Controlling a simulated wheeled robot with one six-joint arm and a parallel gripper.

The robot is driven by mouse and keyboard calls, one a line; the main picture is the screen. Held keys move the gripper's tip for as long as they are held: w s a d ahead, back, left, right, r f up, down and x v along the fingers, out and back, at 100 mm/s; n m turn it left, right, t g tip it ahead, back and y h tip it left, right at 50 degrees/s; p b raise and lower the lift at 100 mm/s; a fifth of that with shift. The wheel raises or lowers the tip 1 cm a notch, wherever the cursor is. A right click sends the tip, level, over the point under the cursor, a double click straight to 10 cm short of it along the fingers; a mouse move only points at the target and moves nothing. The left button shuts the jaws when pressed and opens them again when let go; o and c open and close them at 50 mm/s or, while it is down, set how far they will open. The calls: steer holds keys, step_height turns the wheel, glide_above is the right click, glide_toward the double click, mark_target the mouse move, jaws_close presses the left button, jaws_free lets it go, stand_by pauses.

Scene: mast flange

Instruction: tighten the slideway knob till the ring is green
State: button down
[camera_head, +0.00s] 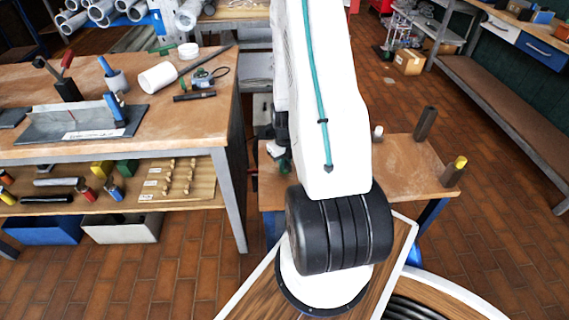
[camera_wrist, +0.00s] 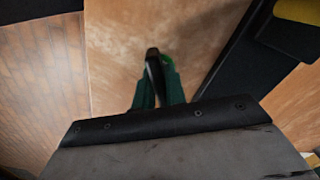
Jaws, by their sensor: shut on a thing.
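My gripper (camera_wrist: 157,80) shows in the wrist view as two green fingers, close together beyond a grey body with a dark screwed edge. It is shut on a narrow dark piece (camera_wrist: 153,64), which stands between the fingers over a tan wooden surface. I cannot tell for sure whether this piece is the slideway knob. In the head view my arm hides most of this spot, and only a bit of green and black shows at its left side, above the low bench (camera_head: 398,165). I see no ring and no ring colour in either view.
A dark post (camera_head: 425,122) and a yellow-topped post (camera_head: 454,172) stand on the low bench, right of my arm. A workbench (camera_head: 190,118) with tools stands at the left. A long bench (camera_head: 505,105) runs along the right. Brick floor lies open between the benches at right.

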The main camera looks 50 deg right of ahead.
steer(key=c, duration=1.4)
jaws_free()
steer(key=shift+r, duration=2.5)
